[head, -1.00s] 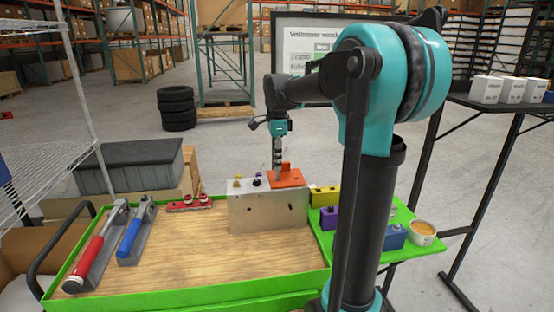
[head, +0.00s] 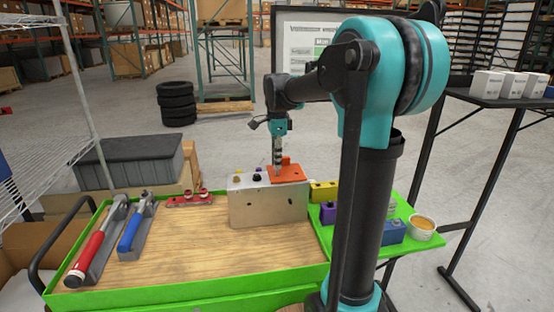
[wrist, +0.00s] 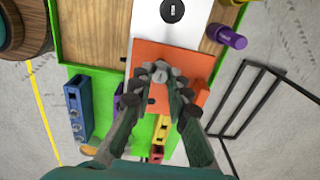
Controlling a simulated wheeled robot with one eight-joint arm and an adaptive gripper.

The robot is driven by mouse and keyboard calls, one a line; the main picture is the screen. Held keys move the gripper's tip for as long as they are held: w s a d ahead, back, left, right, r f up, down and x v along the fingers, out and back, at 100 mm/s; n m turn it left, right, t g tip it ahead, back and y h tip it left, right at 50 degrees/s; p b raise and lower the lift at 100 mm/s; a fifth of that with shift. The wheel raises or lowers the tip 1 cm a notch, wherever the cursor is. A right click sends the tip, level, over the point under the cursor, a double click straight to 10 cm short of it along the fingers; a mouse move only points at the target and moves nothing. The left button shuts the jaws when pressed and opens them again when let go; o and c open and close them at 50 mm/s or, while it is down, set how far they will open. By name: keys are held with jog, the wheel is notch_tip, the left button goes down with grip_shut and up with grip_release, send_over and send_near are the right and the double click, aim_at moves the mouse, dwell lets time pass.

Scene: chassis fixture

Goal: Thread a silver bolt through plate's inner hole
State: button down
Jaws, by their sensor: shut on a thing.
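The orange plate (head: 290,175) lies on top of the grey metal chassis (head: 268,207) at the back of the cart. In the wrist view the plate (wrist: 160,52) lies under my fingertips. My gripper (head: 278,165) points down over the plate's left part in the head view. In the wrist view my gripper (wrist: 160,78) is shut on a small silver bolt (wrist: 159,74), whose round head shows between the fingertips. The bolt's shank and the inner hole beneath it are hidden, so I cannot tell whether the bolt is in the hole. A dark hole shows near the plate's lower edge.
A black knob (head: 257,177) stands on the chassis left of the plate. Yellow (head: 322,191), purple (head: 328,213) and blue (head: 391,230) blocks stand on the green right-hand tray. Red-handled (head: 88,258) and blue-handled (head: 132,232) tools lie at left. The wooden cart top in front is clear.

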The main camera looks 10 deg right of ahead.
jog(key=shift+f, duration=0.15)
jog(key=shift+f, duration=0.5)
jog(key=shift+f, duration=0.25)
dwell(0.5)
jog(key=n, duration=0.5)
jog(key=shift+s, duration=0.1)
jog(key=n, duration=0.5)
jog(key=shift+f, duration=0.1)
